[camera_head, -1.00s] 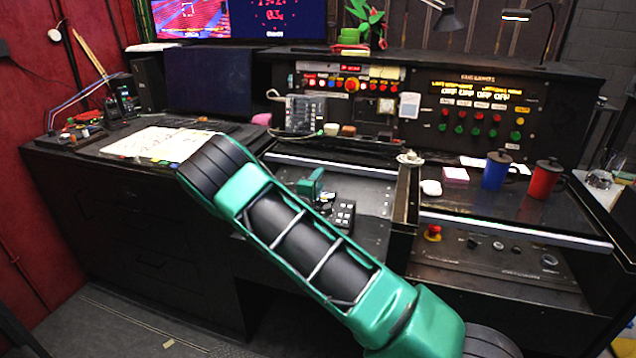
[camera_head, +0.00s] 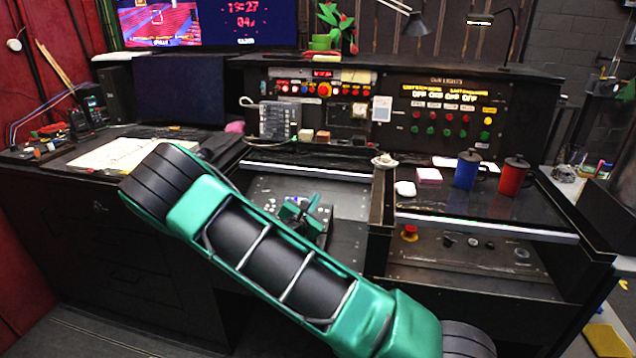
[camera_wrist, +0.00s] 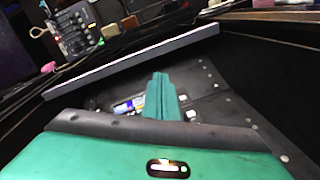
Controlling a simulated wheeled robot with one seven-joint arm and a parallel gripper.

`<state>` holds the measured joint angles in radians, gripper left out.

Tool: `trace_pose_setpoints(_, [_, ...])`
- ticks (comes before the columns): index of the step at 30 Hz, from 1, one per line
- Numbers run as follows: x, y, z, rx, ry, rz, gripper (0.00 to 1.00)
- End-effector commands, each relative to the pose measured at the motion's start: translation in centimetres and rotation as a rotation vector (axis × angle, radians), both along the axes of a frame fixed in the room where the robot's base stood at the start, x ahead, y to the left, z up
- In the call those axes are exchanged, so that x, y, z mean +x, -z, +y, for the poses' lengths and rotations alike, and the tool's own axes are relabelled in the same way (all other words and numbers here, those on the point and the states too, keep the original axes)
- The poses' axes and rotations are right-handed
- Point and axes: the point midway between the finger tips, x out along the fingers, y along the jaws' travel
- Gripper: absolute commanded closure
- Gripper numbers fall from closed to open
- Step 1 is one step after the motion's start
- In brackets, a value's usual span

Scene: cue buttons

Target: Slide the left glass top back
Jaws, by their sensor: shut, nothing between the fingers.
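The left glass top (camera_head: 305,172) shows as a pale front edge strip across the left bay, set farther back than the right glass top's edge. In the wrist view its strip (camera_wrist: 130,62) runs slanted across the picture, with dark glass behind it. My gripper (camera_head: 297,208) is over the open front part of the left bay, on the near side of the strip. In the wrist view my green gripper (camera_wrist: 160,82) has its fingers together and empty, pointing toward the strip. Its tips look apart from the strip, but contact is hard to judge. My arm hides part of the bay.
A dark divider (camera_head: 380,215) separates the bays. A control box (camera_head: 278,122) stands behind the left glass.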

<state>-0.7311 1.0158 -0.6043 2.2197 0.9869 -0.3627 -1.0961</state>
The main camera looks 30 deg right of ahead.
Motion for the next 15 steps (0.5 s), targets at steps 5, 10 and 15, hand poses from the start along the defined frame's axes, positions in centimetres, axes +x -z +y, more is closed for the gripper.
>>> trace_pose_setpoints(5, [-0.7,-0.6,1.2,-0.271,-0.070,0.197,1.00])
trace_pose_setpoints(10, [-0.8,-1.0,1.8,-0.395,-0.097,0.284,1.00])
trace_pose_setpoints(15, [0.0,-1.1,1.0,-0.408,-0.097,0.292,1.00])
